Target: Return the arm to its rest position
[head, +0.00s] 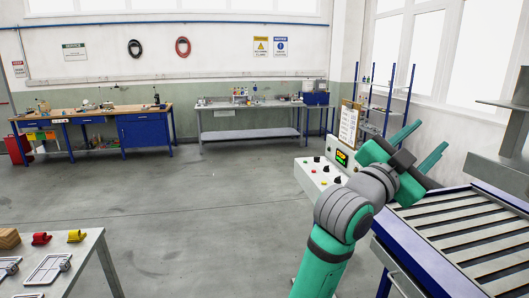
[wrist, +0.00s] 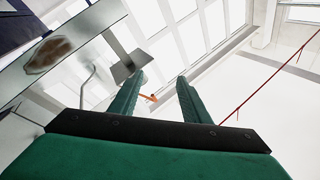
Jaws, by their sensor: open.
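My gripper (head: 431,135) is raised at the right of the head view, with its two green fingers apart and pointing up to the right. It is above the near end of the slatted conveyor table (head: 462,232) and close to the control box. In the wrist view my gripper (wrist: 161,78) shows both fingers spread, with nothing held between them. A small orange thing (wrist: 150,97) shows between the fingers, apparently in the background. The wrist camera looks up at windows and wall.
A white control box (head: 318,177) with buttons and a lit display stands just left of my gripper. A grey metal structure (head: 500,150) rises at the right. A table (head: 88,248) with small parts is at the lower left. The middle floor is clear; workbenches line the back wall.

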